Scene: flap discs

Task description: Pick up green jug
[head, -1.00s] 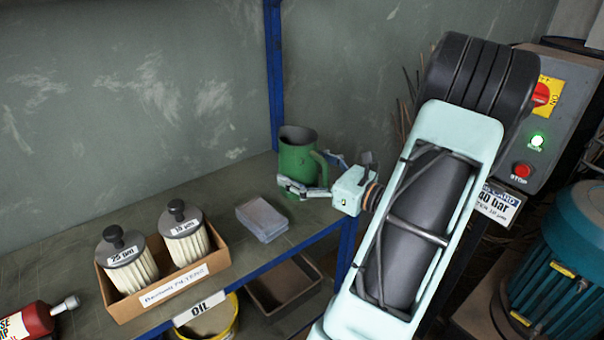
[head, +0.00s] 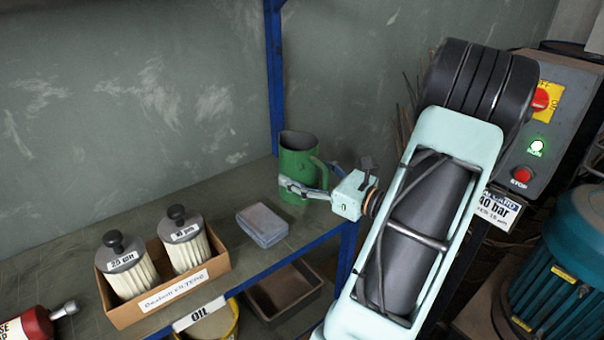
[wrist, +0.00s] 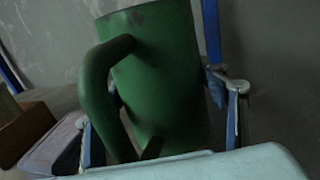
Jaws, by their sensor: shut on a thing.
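The green jug (head: 298,160) stands upright at the back right of the shelf, near the blue post, with its handle on the right in the head view. My gripper (head: 304,188) reaches it from the right, with its fingers around the jug's lower body. In the wrist view the jug (wrist: 165,75) fills the middle, its handle toward the camera on the left. The gripper's fingers (wrist: 160,120) lie on both sides of the jug and are shut on it. The jug's base is hidden in the wrist view; I cannot tell whether it touches the shelf.
A grey-blue stack of flat pads (head: 262,225) lies left of the jug. A cardboard box (head: 172,290) with two filters stands farther left. A red bottle (head: 30,325) is at the lower left. A blue post (head: 274,80) rises behind the jug. A control box (head: 560,120) is at the right.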

